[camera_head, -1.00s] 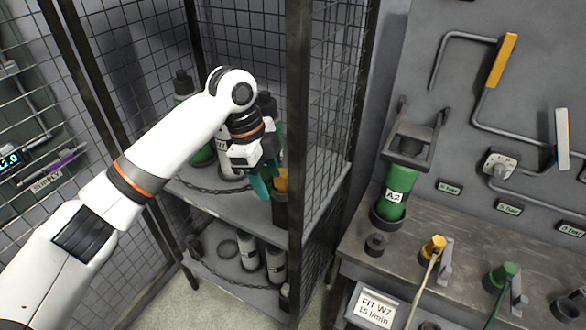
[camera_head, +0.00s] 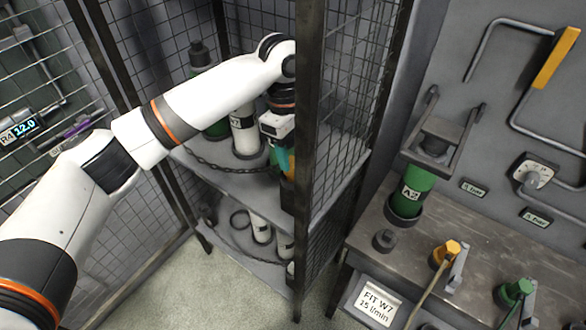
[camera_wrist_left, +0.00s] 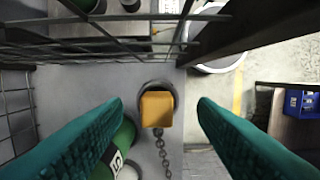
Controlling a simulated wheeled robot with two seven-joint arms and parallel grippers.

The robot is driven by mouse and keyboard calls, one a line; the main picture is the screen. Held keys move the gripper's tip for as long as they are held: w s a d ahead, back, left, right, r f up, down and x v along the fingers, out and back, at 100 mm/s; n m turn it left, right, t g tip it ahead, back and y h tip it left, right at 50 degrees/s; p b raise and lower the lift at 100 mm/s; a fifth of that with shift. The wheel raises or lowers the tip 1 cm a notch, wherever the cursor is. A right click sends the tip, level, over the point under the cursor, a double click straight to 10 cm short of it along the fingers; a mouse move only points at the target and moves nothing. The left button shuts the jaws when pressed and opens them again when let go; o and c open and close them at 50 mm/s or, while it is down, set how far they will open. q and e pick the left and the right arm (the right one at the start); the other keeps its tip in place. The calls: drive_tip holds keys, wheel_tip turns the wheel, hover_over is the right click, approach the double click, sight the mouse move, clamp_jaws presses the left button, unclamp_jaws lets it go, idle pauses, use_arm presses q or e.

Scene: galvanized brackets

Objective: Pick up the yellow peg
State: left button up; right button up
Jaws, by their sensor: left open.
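The yellow peg (camera_wrist_left: 157,109), a block with a square top, stands in a dark round holder on the cage shelf in the left wrist view. My left gripper (camera_wrist_left: 161,104) is open, with one teal finger on each side of the peg and gaps between; I cannot tell the height difference. In the head view, my left gripper (camera_head: 283,160) is inside the cage beside the dark front post. A yellow-orange part of the peg (camera_head: 287,190) shows just below the fingers, partly hidden by the post. My right gripper is out of view.
The cage post (camera_head: 308,150) and mesh stand close to the right of my left gripper. A chain (camera_wrist_left: 162,150) runs from the holder. A green cylinder (camera_wrist_left: 122,137) stands close to the left finger. A bench (camera_head: 470,250) lies to the right.

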sight(292, 160)
use_arm(q)
drive_tip(key=f, duration=0.1)
drive_tip(key=f+p, duration=0.1)
drive_tip(key=f, duration=0.1)
drive_tip(key=shift+w+a+f, duration=0.15)
drive_tip(key=shift+w+f, duration=0.1)
drive_tip(key=shift+f, duration=0.65)
drive_tip(key=c, duration=1.1)
